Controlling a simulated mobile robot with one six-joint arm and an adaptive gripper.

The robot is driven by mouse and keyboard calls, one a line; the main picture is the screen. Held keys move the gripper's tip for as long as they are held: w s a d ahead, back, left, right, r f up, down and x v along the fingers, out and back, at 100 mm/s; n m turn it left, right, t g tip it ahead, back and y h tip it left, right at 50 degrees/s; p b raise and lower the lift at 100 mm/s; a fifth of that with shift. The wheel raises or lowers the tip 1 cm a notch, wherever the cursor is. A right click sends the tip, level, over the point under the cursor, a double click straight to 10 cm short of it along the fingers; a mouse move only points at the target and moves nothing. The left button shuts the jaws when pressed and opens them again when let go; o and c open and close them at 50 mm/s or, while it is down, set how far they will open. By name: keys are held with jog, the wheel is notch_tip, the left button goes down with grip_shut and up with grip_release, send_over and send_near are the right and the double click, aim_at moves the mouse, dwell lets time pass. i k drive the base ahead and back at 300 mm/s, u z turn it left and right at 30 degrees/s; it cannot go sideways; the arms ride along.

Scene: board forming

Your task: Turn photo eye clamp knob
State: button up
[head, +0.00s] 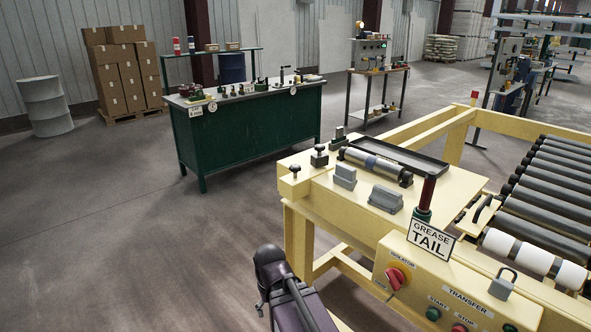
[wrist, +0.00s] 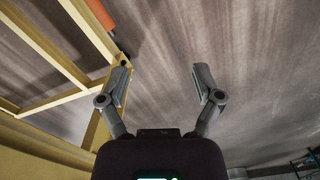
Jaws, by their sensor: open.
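Black knobs stand on the cream machine's left end in the head view: one on a small yellow block (head: 295,171) at the corner, and a larger one (head: 319,156) just behind it. I cannot tell which is the photo eye clamp knob. My gripper (wrist: 163,82) is open and empty in the wrist view, with bare floor between and beyond its fingers. My dark arm (head: 288,290) shows at the bottom of the head view, left of and below the knobs. Neither knob can be made out in the wrist view.
The machine top carries a metal roller (head: 376,164), grey blocks (head: 385,198), a black tray (head: 400,157) and a "GREASE TAIL" sign (head: 430,239). A control panel (head: 445,290) faces front. Yellow frame legs (wrist: 50,50) fill the wrist view's left. Floor (head: 150,240) is clear at left.

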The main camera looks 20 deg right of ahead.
aim_at(294, 169)
jog(key=k, duration=1.3)
jog(key=u, duration=0.35)
jog(key=i, duration=0.4)
jog(key=u, duration=0.5)
jog(key=i, duration=1.5)
jog(key=z, duration=0.6)
jog(key=i, duration=0.45)
jog(key=z, duration=0.35)
